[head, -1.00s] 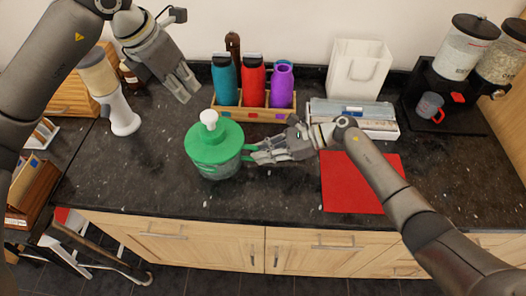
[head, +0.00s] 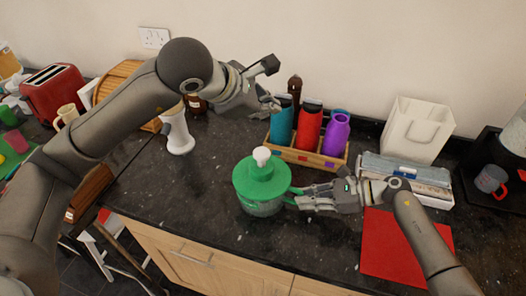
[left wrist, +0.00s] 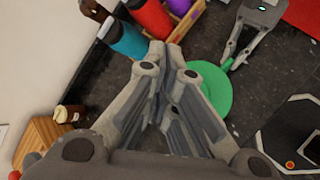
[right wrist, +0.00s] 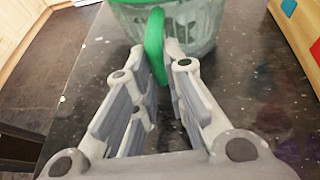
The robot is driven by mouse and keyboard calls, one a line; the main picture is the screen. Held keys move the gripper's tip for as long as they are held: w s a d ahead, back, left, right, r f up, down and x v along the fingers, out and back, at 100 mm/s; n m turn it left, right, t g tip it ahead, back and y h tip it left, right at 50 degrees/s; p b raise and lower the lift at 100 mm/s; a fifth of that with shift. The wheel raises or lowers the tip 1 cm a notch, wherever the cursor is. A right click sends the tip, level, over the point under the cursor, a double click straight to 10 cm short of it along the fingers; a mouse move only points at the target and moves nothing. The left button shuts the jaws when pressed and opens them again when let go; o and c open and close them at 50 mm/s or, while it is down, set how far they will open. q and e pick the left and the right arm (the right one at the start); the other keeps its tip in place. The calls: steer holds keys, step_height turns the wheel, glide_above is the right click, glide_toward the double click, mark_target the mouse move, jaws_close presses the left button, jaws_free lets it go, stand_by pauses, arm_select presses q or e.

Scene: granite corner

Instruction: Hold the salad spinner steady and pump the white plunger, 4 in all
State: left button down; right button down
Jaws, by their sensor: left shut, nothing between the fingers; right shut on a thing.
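The green salad spinner (head: 258,190) stands upright on the dark worktop, with a clear bowl under its green lid. Its white plunger (head: 261,154) sticks up from the lid's centre. My right gripper (head: 300,198) is shut on the spinner's green handle (right wrist: 155,45), at the spinner's right side. My left gripper (head: 272,103) is shut and empty, in the air behind and above the spinner, near the blue bottle. In the left wrist view, the green lid (left wrist: 208,90) shows partly behind the left fingers; the plunger is hidden there.
A wooden rack (head: 310,154) with blue, red and purple bottles stands behind the spinner. A white container (head: 414,130), a box (head: 407,175) and a red mat (head: 405,245) are to the right. A white dispenser (head: 178,135) stands at left. The worktop before the spinner is clear.

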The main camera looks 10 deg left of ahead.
mark_target(266, 153)
stand_by(0.3)
arm_select(q)
steer(key=shift+f, duration=4.45)
steer(key=shift+f, duration=0.35)
steer(key=shift+f, duration=1.7)
steer(key=shift+r, duration=2.05)
steer(key=shift+r, duration=2.55)
